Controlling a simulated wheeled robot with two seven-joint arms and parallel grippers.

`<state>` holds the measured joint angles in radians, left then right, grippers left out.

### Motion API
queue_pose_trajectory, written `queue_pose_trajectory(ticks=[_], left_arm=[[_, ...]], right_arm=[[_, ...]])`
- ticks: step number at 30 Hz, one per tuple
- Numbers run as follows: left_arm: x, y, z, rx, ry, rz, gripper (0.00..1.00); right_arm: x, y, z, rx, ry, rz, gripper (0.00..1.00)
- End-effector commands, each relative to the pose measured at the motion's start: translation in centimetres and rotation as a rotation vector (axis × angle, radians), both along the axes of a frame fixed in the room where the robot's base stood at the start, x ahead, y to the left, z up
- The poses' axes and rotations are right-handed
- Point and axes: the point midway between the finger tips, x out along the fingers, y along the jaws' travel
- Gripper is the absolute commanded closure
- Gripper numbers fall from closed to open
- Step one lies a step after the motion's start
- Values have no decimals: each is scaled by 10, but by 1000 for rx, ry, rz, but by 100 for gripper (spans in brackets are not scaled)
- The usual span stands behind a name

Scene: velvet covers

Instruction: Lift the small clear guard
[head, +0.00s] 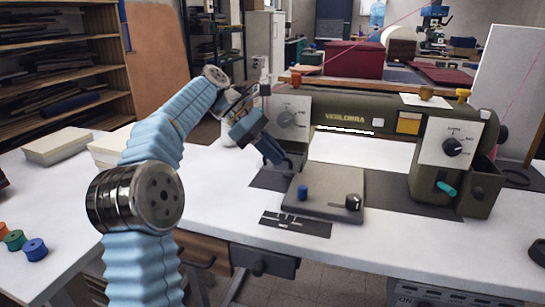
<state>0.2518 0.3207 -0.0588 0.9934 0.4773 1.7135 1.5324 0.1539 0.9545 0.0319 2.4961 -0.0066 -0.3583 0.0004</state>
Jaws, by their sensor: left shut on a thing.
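A dark green sewing machine (372,115) with gold lettering stands on the white table. My left gripper (272,155) reaches in from the left to the machine's left end, just below the head with the white dial plate (291,117). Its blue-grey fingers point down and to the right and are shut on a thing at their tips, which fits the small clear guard. The guard itself is too small and clear to make out at this distance, and the fingers partly hide that spot. My right gripper is not in view.
A grey plate with a blue knob (303,191) and a black knob (353,202) lies in front of the machine. A dial box with a teal lever (446,188) stands at the right. Colored spools (35,249) and pale stacks (58,146) are on the left table.

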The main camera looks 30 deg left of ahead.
Motion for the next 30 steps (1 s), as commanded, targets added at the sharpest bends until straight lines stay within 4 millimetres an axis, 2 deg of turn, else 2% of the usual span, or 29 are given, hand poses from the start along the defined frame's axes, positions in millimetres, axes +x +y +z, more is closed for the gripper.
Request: queue_pose_trajectory(ticks=[9,21,22,26,30], left_arm=[[4,1,3,-17,66,3,100],[4,1,3,-18,70,2,100],[4,1,3,-18,70,2,85],[3,1,3,-19,71,1,65],[3,1,3,-18,70,1,64]], right_arm=[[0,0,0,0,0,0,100],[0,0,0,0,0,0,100],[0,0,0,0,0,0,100],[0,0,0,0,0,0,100],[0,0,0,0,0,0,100]])
